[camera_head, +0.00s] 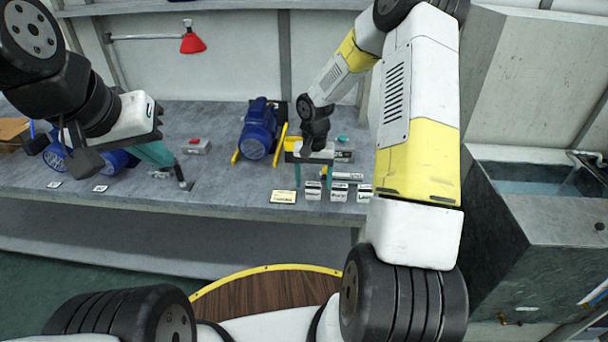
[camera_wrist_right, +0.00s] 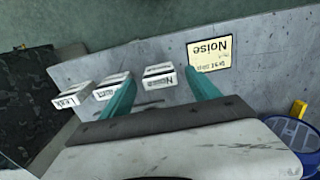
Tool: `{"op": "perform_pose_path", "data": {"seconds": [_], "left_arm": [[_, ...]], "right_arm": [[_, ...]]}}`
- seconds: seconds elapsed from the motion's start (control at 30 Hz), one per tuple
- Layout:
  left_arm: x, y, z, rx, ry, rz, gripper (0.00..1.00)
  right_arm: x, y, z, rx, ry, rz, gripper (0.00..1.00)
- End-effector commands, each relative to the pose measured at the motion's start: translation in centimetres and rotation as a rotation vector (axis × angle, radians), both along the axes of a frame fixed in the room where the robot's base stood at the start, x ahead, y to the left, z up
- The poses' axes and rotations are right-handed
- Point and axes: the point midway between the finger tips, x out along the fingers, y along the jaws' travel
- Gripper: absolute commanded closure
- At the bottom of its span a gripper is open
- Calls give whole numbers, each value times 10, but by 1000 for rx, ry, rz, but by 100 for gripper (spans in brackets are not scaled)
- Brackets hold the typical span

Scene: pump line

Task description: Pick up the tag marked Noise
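The white tag marked Noise (camera_wrist_right: 160,78) is a small block standing on the bench, seen upside down between my right fingers in the right wrist view. In the head view it is the leftmost white tag (camera_head: 313,191) of a row. My right gripper (camera_head: 313,176) is open, fingers pointing down above the tag; the wrist view also shows its teal fingers (camera_wrist_right: 158,80). I see no contact. A yellow card (camera_head: 284,197) lies beside the tag and also reads Noise in the wrist view (camera_wrist_right: 209,53). My left gripper (camera_head: 172,168) is over the left bench; its opening is unclear.
Two other white tags (camera_head: 339,193) (camera_head: 364,193) stand to the right, near the bench's front edge. A blue pump (camera_head: 258,130) with yellow bars is behind and left. Small parts lie behind the tags. A sink (camera_head: 530,184) is at the right. The bench (camera_head: 225,185) left of the card is clear.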

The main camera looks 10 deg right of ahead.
Motion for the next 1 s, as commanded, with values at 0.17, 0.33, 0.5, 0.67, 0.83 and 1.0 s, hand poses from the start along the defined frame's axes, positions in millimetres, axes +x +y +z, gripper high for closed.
{"op": "perform_pose_path", "data": {"seconds": [0.17, 0.33, 0.5, 0.67, 0.83, 1.0], "left_arm": [[0, 0, 0, 0, 0, 0, 100], [0, 0, 0, 0, 0, 0, 100], [0, 0, 0, 0, 0, 0, 100], [0, 0, 0, 0, 0, 0, 100], [0, 0, 0, 0, 0, 0, 100], [0, 0, 0, 0, 0, 0, 100]], "right_arm": [[0, 0, 0, 0, 0, 0, 64], [0, 0, 0, 0, 0, 0, 94], [0, 0, 0, 0, 0, 0, 94], [0, 0, 5, 0, -1, -1, 94], [1, 0, 20, -1, -3, -1, 94], [-11, 4, 38, -2, 1, 3, 94]]}}
